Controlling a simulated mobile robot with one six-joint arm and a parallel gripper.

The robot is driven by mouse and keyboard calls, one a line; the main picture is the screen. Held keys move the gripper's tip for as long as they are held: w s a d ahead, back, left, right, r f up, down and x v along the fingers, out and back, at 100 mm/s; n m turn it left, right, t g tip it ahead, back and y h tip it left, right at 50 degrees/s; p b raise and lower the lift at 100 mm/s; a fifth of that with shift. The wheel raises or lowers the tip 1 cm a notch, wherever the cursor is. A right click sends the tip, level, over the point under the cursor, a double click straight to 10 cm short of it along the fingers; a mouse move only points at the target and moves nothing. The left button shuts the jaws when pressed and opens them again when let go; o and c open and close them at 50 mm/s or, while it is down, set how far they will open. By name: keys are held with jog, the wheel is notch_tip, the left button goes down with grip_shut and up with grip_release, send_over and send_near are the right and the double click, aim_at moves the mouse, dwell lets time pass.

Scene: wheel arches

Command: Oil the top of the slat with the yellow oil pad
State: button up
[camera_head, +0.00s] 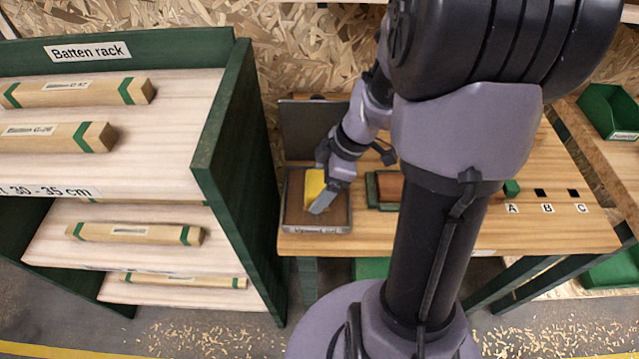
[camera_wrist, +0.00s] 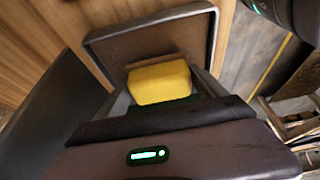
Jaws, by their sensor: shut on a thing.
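The yellow oil pad (camera_head: 314,184) is at the shallow grey tray (camera_head: 289,225), at the left end of the workbench. My gripper (camera_head: 326,200) reaches down over this tray and is shut on the pad. In the wrist view the yellow pad (camera_wrist: 160,82) sits between the two fingers, with the tray's rim (camera_wrist: 150,22) around it. I cannot tell whether the pad touches the tray floor. A reddish-brown wooden piece (camera_head: 390,187), perhaps the slat, lies in a green holder (camera_head: 372,190) right of the tray. My arm hides its right part.
The batten rack (camera_head: 240,150) with several battens stands close left of the bench. A dark upright panel (camera_head: 312,128) rises behind the tray. The bench top (camera_head: 300,243) is clear in front, and spots marked A, B and C (camera_head: 547,208) lie at right.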

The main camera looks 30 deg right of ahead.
aim_at(309, 183)
notch_tip(309, 183, up, 6)
jog(key=p, duration=0.3)
jog(key=shift+r+p, duration=0.2)
jog(key=shift+p, duration=0.15)
jog(key=shift+f, duration=0.1)
